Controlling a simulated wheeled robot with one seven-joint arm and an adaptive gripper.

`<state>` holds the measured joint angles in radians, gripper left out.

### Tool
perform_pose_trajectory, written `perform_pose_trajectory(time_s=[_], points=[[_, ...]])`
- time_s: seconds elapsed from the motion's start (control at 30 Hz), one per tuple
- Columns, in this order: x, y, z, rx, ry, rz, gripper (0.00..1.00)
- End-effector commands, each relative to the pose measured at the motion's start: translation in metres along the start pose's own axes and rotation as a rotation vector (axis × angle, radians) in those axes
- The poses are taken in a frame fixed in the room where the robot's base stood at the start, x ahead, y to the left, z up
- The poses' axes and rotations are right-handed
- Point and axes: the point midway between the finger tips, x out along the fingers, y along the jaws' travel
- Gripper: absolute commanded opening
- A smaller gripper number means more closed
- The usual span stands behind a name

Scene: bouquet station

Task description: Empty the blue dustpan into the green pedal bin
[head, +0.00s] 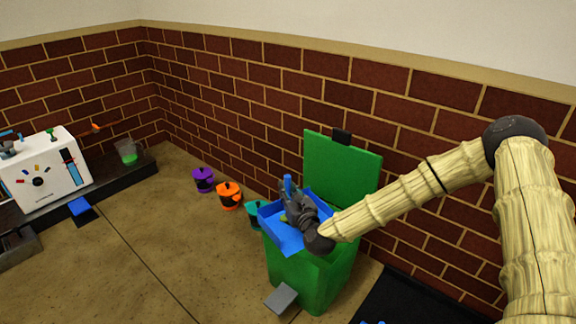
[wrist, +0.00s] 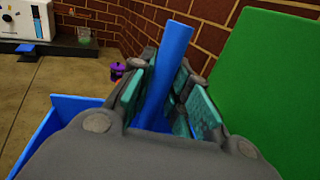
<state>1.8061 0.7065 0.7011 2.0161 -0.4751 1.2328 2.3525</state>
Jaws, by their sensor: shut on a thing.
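The green pedal bin (head: 305,272) stands near the brick wall with its lid (head: 342,170) raised upright. The lid also fills the right of the wrist view (wrist: 275,85). My gripper (head: 289,203) is shut on the handle of the blue dustpan (head: 289,243) and holds it over the bin's opening. The handle rises between the fingers in the wrist view (wrist: 168,65). A small yellow-green bit (head: 283,218) shows in the pan; the rest of its inside is hidden by my gripper. The bin's inside is also hidden. The grey pedal (head: 281,298) is at the bin's front.
Purple (head: 203,179), orange (head: 229,195) and teal (head: 256,214) lidded pots stand along the wall left of the bin. A white machine (head: 45,180) sits on a low dark ledge at the far left. A black mat (head: 415,300) lies right of the bin.

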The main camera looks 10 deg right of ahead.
Motion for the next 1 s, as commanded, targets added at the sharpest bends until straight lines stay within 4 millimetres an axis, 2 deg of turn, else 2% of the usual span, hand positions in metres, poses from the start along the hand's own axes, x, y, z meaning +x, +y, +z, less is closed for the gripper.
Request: perform_pose_trajectory(time_s=[0.03,0.1,0.2,0.4,0.6,1.0], points=[[0.018,-0.005,0.006,-0.007,-0.006,0.007,0.00],[0.038,-0.013,0.013,-0.009,-0.004,0.015,0.00],[0.061,-0.023,0.022,-0.009,0.000,0.023,0.00],[0.086,-0.036,0.036,-0.008,0.004,0.028,0.00],[0.093,-0.041,0.039,-0.007,0.002,0.027,0.00],[0.085,-0.043,0.023,0.008,-0.068,0.026,0.00]])
